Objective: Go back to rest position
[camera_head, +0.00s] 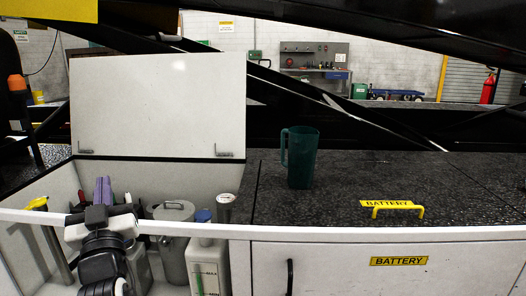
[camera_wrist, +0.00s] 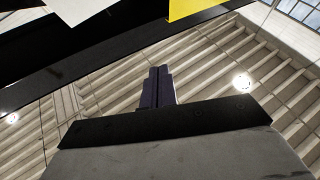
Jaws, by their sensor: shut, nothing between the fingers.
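My gripper (camera_head: 102,190) is at the lower left of the head view, pointing up in front of the open compartment. Its two purple fingers are together with nothing between them. In the wrist view the shut fingers (camera_wrist: 158,87) point up toward a ribbed ceiling, with no object near them. My arm comes up from the bottom edge of the head view, in front of part of the compartment's contents.
The open compartment (camera_head: 45,188) holds a metal can (camera_head: 173,258), a white jug (camera_head: 208,268) and other items. Its white lid (camera_head: 158,105) stands raised. A green pitcher (camera_head: 301,160) stands upright on the dark top, left of the yellow battery handle (camera_head: 398,210). Black beams cross above.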

